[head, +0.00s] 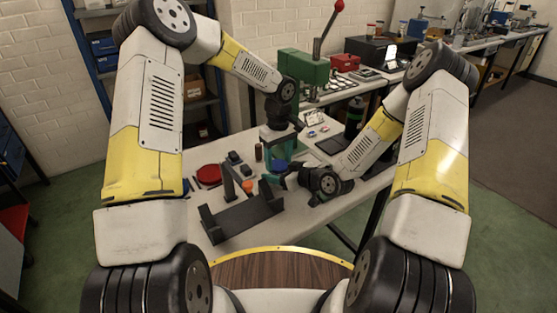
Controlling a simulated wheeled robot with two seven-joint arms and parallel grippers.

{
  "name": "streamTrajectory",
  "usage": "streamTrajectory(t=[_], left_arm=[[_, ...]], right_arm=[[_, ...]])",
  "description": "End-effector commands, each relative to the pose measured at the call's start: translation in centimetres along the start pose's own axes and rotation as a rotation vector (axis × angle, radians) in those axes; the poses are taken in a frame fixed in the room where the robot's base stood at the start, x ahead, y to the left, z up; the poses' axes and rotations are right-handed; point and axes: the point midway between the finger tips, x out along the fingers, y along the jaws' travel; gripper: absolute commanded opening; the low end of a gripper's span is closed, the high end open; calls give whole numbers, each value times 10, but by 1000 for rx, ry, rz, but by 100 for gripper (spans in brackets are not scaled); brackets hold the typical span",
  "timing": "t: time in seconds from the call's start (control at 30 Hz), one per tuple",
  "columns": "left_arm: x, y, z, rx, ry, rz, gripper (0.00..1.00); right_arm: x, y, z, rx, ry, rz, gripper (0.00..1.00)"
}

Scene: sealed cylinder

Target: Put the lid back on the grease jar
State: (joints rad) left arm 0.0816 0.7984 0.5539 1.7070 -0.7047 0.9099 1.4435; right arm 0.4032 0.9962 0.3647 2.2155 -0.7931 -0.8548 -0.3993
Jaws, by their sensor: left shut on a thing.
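My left gripper (278,146) points straight down over the table, its teal fingers shut on a round blue piece (279,166) that looks like the lid. My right gripper (274,179) comes in low from the right, its teal fingers pointing left, just below and beside the blue piece. Whether its fingers are open or hold anything is too small to tell. The grease jar cannot be made out clearly; the fingers of both grippers cover the spot under the blue piece.
On the table (297,216) are a dark bracket-shaped stand (240,218), a small orange cylinder (249,187), a red round dish (208,174) and a brown cylinder (258,152). A green press (303,78) stands behind. The table's front right is bare.

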Motion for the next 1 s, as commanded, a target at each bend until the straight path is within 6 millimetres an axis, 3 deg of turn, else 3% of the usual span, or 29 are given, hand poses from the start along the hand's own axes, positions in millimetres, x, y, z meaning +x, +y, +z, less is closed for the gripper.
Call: streamTrajectory(t=[0.2, 0.47, 0.5, 0.57, 0.6, 0.87, 1.0], left_arm=[[0, 0, -1, 190, 2, 0, 10], [0, 0, -1, 195, 2, 0, 10], [0, 0, -1, 195, 2, 0, 64], [0, 0, -1, 195, 2, 0, 76], [0, 0, -1, 195, 1, 0, 80], [-1, 0, 0, 195, 0, 1, 80], [-10, 1, 0, 195, 2, 2, 80]], right_arm=[[0, 0, 0, 0, 0, -1, 0], [0, 0, 0, 0, 0, 0, 0], [0, 0, 0, 0, 0, 0, 0], [0, 0, 0, 0, 0, 0, 0], [0, 0, 0, 0, 0, 0, 0], [0, -1, 0, 0, 0, -2, 0], [0, -1, 0, 0, 0, -2, 0]])
